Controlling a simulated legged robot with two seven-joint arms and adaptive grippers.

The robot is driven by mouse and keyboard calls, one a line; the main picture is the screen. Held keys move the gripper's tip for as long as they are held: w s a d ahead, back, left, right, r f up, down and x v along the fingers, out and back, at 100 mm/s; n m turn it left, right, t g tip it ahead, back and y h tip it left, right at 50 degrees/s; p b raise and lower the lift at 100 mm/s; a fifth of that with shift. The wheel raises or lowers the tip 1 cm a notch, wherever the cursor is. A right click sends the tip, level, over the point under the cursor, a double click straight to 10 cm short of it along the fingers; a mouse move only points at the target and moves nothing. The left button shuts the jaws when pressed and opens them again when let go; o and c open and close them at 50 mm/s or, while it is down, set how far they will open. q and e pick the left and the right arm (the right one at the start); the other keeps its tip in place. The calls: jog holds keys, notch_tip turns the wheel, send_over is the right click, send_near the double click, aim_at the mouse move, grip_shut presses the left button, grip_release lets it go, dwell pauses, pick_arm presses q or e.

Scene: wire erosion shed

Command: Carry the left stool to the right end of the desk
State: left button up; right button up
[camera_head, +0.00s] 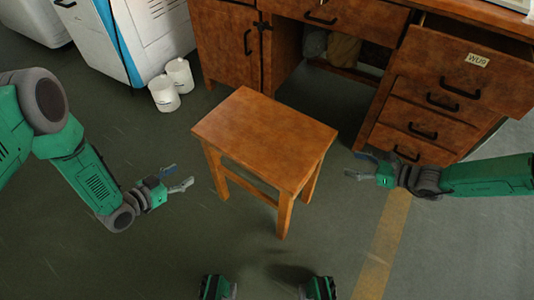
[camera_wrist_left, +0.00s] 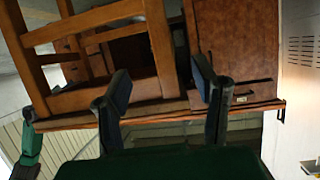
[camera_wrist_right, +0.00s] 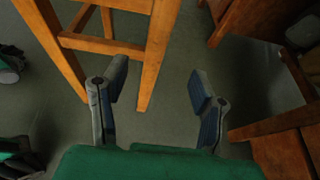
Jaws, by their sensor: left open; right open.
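One wooden stool (camera_head: 265,137) with a square orange-brown seat stands upright on the floor, in front of the desk (camera_head: 445,75). No second stool shows. My left gripper (camera_head: 177,179) is open and empty, left of the stool and apart from it. In the left wrist view, the stool's legs and rails (camera_wrist_left: 160,45) fill the upper left, beyond the fingers. My right gripper (camera_head: 362,166) is open and empty, right of the stool and apart from it. In the right wrist view, a stool leg (camera_wrist_right: 157,55) rises between and beyond the open fingers.
Two white containers (camera_head: 163,93) stand on the floor left of the desk, beside a white and blue machine (camera_head: 150,35). The desk's right drawer block is close behind my right gripper. A yellow floor line (camera_head: 383,245) runs at the right. Floor around the stool is clear.

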aim_at(208, 158)
pick_arm(q)
jog(key=shift+d, duration=0.1)
pick_arm(e)
jog(key=shift+f, duration=0.15)
pick_arm(q)
jog(key=x, duration=1.3)
jog(key=shift+w+f, duration=0.25)
jog(key=shift+f, duration=0.05)
pick_arm(e)
jog(key=x, duration=1.3)
jog(key=shift+a+f, duration=0.2)
jog(key=shift+a, duration=0.15)
jog(key=shift+w, duration=0.1)
pick_arm(q)
grip_shut()
pick_arm(e)
grip_shut()
pick_arm(q)
jog(key=shift+w+r, duration=0.15)
jog(key=shift+r, duration=0.1)
pick_arm(e)
jog(key=shift+w+r, duration=0.2)
jog(key=shift+r, duration=0.05)
